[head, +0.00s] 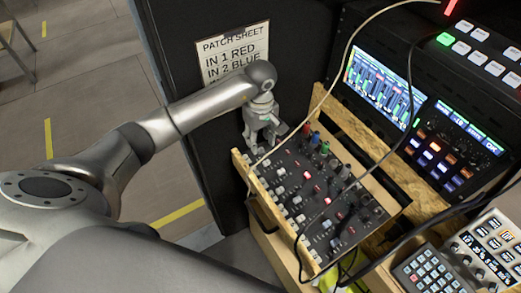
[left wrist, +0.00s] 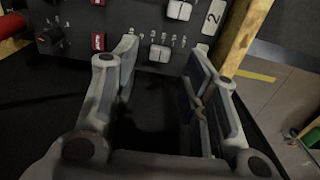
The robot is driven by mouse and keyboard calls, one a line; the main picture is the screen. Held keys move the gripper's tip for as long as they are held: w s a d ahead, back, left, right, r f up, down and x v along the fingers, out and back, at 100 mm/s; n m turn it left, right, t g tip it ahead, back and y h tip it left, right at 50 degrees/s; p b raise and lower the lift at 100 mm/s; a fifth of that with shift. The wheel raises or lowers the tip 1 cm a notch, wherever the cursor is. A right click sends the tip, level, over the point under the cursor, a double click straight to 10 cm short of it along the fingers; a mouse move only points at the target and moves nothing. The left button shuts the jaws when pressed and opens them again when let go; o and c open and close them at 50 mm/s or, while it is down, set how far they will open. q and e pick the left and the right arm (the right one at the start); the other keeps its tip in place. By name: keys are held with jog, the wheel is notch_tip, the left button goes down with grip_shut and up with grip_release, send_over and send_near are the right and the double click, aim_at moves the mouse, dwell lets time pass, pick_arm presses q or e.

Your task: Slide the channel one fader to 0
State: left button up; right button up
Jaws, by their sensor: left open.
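The mixer (head: 318,188) is a dark panel with wooden sides, with rows of knobs and white fader caps. My left gripper (head: 266,138) is over its far left corner, pointing down. In the left wrist view the gripper (left wrist: 165,58) is open. A white fader cap (left wrist: 159,53) shows between its fingertips, beside a printed scale. I take it for the channel one fader; its own number is not visible. I cannot tell whether a finger touches the cap. The right gripper is not in view.
A patch sheet (head: 233,52) is on the dark panel behind my arm. Black and pale cables cross over the mixer. Lit screens (head: 378,84) stand behind it. A keypad (head: 428,270) is at the lower right. Open floor lies to the left.

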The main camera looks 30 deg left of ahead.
aim_at(261, 149)
pick_arm(q)
jog(key=shift+f+b, duration=0.65)
jog(key=shift+f, duration=1.05)
grip_shut()
